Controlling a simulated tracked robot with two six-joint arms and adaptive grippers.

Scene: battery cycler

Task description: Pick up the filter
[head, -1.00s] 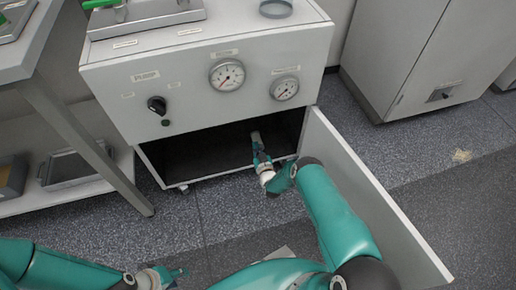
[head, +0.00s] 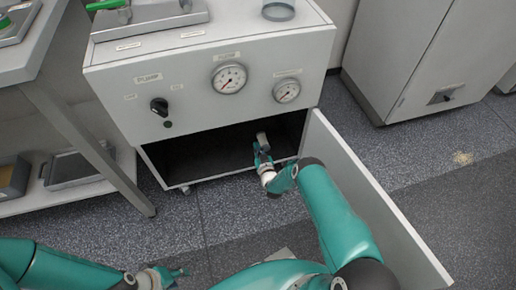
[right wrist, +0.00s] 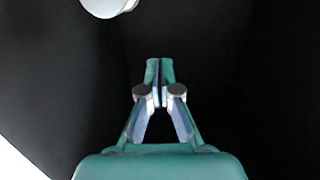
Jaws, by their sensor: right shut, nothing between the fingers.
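A pale grey cylinder, which looks like the filter (head: 263,139), is inside the dark open compartment of the pump cabinet. In the right wrist view its pale rounded end (right wrist: 105,4) is cut off by the top edge, left of my fingers. My right gripper (head: 262,155) reaches into the compartment just in front of it. In the right wrist view my right gripper (right wrist: 153,75) is shut, with nothing between the fingertips, apart from the pale end. My left gripper (head: 180,272) is low at the left, outside the cabinet; its fingers are too small to judge.
The cabinet door (head: 370,195) stands open to the right of my right arm. The pump cabinet (head: 195,90) has gauges and a knob above the opening. A bench with a lower shelf (head: 55,207) stands at the left. Floor at the right is mostly clear.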

